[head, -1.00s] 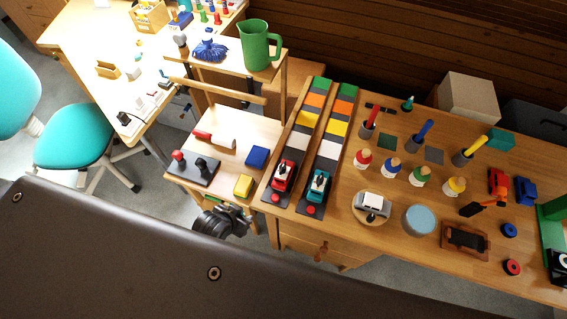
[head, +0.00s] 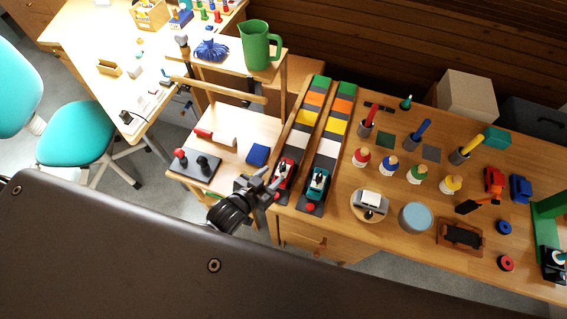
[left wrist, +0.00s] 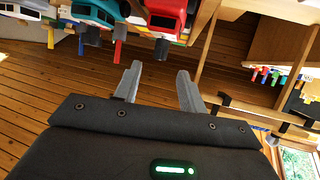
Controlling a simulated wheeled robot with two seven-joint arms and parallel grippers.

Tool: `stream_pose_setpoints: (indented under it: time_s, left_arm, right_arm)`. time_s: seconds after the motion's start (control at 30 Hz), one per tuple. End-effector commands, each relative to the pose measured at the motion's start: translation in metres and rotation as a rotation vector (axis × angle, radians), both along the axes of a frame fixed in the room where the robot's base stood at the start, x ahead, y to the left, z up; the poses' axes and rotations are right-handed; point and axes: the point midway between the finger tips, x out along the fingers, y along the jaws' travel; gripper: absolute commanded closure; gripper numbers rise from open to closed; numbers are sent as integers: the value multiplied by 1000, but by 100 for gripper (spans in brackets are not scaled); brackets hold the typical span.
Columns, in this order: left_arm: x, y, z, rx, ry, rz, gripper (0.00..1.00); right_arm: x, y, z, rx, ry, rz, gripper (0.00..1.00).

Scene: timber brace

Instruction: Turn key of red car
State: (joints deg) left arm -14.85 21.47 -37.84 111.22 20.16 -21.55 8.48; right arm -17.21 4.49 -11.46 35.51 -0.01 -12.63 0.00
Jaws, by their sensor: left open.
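The red car (head: 283,173) sits at the near end of the left colour-striped track, partly covered by my gripper in the head view. It also shows at the top of the left wrist view (left wrist: 166,12). A small dark piece (left wrist: 161,48) sticks out from its end there; I cannot tell for sure that it is the key. My left gripper (head: 272,181) is open and empty beside the red car's near end. In the left wrist view its two fingers (left wrist: 158,76) stand apart, short of the car. My right gripper is not in view.
A teal car (head: 317,183) stands on the parallel track (head: 329,146) to the right. Left of my gripper, a small table holds a dark base with two knobs (head: 194,164) and a blue block (head: 257,154).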

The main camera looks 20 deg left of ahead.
Motion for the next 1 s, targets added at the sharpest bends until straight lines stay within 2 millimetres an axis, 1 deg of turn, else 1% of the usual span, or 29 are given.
stream_pose_setpoints:
  time_s: [0.03,0.1,0.33,0.5,0.8,0.87,1.0]
  left_arm:
    - [10,-3,-1,1,-1,1,59]
    - [22,-7,-6,1,-2,1,59]
    - [52,-18,-21,1,0,0,59]
    - [62,-21,-27,-1,0,0,59]
    - [64,-22,-28,-1,0,-1,59]
    - [64,-22,-28,-1,1,-1,65]
    - [64,-22,-28,-1,1,-1,84]
  right_arm:
    - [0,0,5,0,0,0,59]
    - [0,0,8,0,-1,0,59]
    - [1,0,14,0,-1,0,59]
    - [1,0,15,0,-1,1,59]
    - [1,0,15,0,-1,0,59]
    - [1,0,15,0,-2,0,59]
    - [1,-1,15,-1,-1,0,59]
